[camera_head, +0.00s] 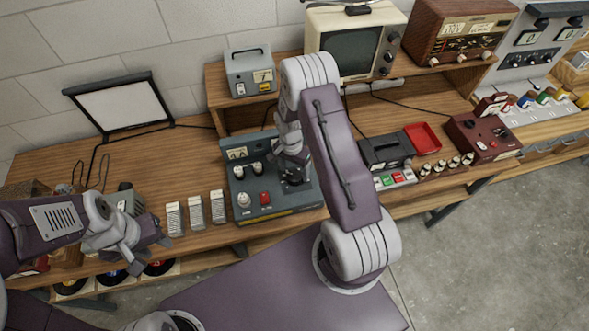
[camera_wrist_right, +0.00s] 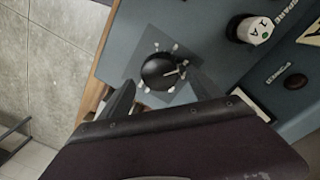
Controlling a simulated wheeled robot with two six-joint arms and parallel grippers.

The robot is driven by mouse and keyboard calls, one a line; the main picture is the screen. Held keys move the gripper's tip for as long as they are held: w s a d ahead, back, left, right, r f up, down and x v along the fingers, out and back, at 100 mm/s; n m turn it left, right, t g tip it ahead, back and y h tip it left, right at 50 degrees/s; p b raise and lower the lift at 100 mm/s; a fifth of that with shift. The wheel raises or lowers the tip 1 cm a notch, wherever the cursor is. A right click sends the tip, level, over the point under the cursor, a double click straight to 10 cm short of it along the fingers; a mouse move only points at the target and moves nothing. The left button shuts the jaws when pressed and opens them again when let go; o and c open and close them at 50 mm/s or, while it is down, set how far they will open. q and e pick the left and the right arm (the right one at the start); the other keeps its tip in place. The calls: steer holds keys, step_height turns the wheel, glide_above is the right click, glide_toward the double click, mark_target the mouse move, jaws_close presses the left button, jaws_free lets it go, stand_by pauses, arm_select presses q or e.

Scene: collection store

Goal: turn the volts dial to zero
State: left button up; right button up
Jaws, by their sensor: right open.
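A blue-grey instrument box (camera_head: 285,213) with a meter, knobs and a red switch stands on the wooden desk. In the right wrist view a round black dial (camera_wrist_right: 160,71) with a white pointer line sits on a dark square plate with pale marks around it. The pointer points to the right in that view; I cannot read a volts label. My right gripper (camera_wrist_right: 163,86) is open, its two fingers on either side of the dial's near edge; contact is not clear. In the head view my right gripper (camera_head: 296,175) hides that part of the box. My left gripper (camera_head: 148,252) is near the desk's front edge, away from the box.
A white-topped knob (camera_wrist_right: 257,31) and a black button (camera_wrist_right: 296,82) are on the same panel. Several pale blocks (camera_head: 196,212) stand left of the box. A black case (camera_head: 386,151), red tray (camera_head: 422,138) and dark red box (camera_head: 484,139) stand to the right.

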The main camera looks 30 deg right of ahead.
steer(key=shift+s+f, duration=0.15)
steer(key=shift+f, duration=0.7)
steer(key=c, duration=1.4)
steer(key=shift+o, duration=0.2)
